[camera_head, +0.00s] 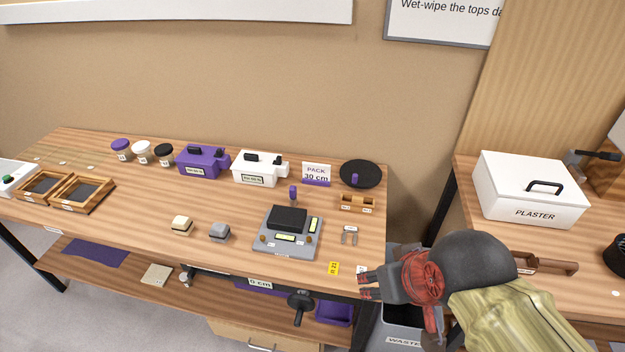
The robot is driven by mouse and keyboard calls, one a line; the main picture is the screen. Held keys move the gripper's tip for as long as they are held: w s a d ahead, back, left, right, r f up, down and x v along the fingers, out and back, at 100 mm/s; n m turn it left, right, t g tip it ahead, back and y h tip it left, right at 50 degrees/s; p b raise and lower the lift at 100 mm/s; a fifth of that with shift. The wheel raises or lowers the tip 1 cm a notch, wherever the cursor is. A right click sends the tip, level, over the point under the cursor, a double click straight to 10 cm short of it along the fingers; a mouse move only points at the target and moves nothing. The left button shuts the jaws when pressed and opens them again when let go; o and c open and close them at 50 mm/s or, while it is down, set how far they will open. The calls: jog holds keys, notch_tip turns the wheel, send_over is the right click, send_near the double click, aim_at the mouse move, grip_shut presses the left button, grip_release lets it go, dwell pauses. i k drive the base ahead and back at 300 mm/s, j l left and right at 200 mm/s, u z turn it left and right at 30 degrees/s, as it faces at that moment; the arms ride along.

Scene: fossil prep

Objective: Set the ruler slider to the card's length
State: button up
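A white card (316,172) reading "PACK 30 cm" stands upright at the back of the long wooden table. A purple strip with a white label (260,283) ending in "0 cm" shows below the table's front edge, partly hidden by it. A black round knob (301,304) sticks out to the right of that label. I cannot tell whether this knob is the ruler slider. My gripper (368,286) is at the table's front right corner, pointing left, to the right of the knob and apart from it. Its fingers look close together and hold nothing I can make out.
A grey scale-like device (288,248) stands on the table, with a yellow tag (334,268) near the front edge. Purple and white boxes, jars and a black disc (361,172) line the back. A waste bin (405,338) is below my arm. A plaster box (530,190) stands right.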

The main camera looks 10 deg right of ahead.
aim_at(190, 275)
jog(key=u, duration=1.25)
jog(key=i+j+u, duration=0.2)
jog(key=i, duration=0.15)
jog(key=i+u, duration=0.15)
jog(key=i, duration=0.2)
